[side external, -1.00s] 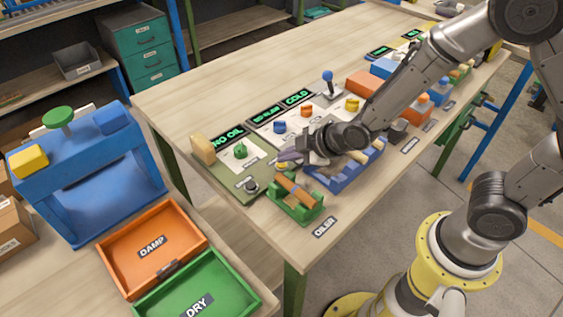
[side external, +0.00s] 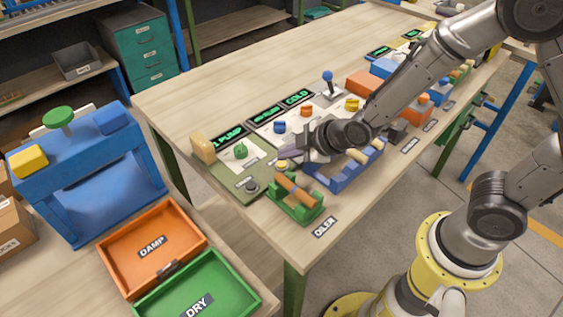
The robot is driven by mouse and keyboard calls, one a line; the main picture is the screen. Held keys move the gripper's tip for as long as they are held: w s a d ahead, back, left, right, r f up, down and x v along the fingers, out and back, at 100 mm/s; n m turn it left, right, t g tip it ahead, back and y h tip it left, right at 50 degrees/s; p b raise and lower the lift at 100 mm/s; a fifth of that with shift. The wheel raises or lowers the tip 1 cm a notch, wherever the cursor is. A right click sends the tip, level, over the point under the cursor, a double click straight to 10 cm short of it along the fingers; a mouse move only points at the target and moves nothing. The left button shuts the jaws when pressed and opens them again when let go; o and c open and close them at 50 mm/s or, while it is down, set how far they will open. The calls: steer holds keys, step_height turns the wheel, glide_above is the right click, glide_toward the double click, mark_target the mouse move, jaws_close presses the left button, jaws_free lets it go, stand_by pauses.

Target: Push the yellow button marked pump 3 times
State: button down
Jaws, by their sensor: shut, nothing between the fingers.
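The yellow button (side external: 282,165) sits on the right part of the green oiler panel (side external: 225,173), and its top is now partly visible. My gripper (side external: 283,151) is shut and empty, its fingertips close above and behind the button in the picture. A small gap seems to show between them, though the exact height is hard to tell. The panel's display (side external: 229,137) reads "1 PUMP" in green. The label by the button is too small to read.
A green knob (side external: 241,151) and a dark round knob (side external: 250,185) share the panel. A green cradle (side external: 294,208) with a wooden piece stands in front, near the "OILER" label. A blue tray (side external: 343,181) lies to the right.

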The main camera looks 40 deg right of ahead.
mark_target(286, 164)
steer(key=shift+r, duration=0.25)
step_height(286, 164, up, 5)
steer(key=shift+f, duration=0.1)
stand_by(0.6)
stand_by(2.4)
step_height(286, 164, up, 4)
steer(key=shift+f, duration=0.1)
stand_by(0.3)
steer(key=shift+f, duration=0.15)
steer(key=shift+f, duration=4.25)
